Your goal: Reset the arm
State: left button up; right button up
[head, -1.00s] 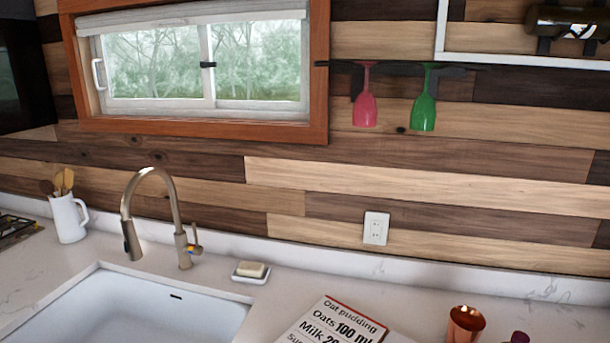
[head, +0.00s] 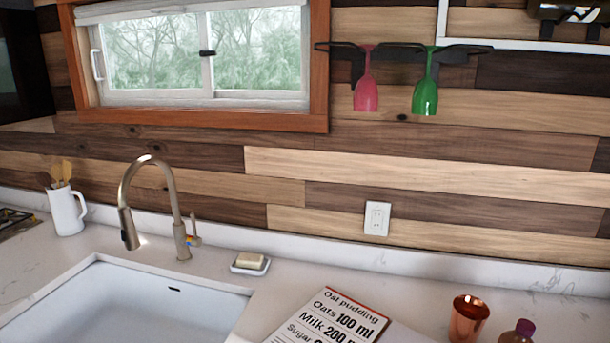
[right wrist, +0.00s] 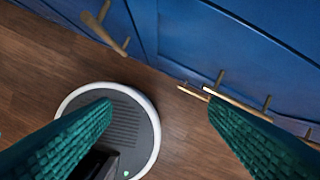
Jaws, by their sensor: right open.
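In the right wrist view, my right gripper (right wrist: 165,125) is open, with its two green ridged fingers wide apart. Nothing is between the fingers. It is in front of blue cabinet doors (right wrist: 235,50) with brass handles (right wrist: 232,102), above the wooden floor (right wrist: 35,65). A round grey and white disc (right wrist: 135,130) shows below, partly hidden by the left finger; it looks like my base. Neither gripper shows in the head view.
In the head view, the counter holds a sink (head: 130,300), a tap (head: 178,205), a soap dish (head: 250,265), a recipe card (head: 330,320), a copper cup (head: 468,320), a small bottle (head: 518,334) and a utensil jug (head: 66,212). Pink (head: 366,95) and green (head: 426,97) glasses hang from a rack.

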jog(key=s+d+f+b, duration=0.1)
jog(key=s+f+b, duration=0.1)
jog(key=s+f, duration=0.6)
jog(key=s+d+f+g+b, duration=0.1)
jog(key=s+d+f, duration=0.1)
jog(key=s+f, duration=0.7)
notch_tip(320, 180, down, 6)
jog(key=shift+s+r+b, duration=0.1)
jog(key=shift+s+b, duration=0.1)
jog(key=shift+b, duration=0.2)
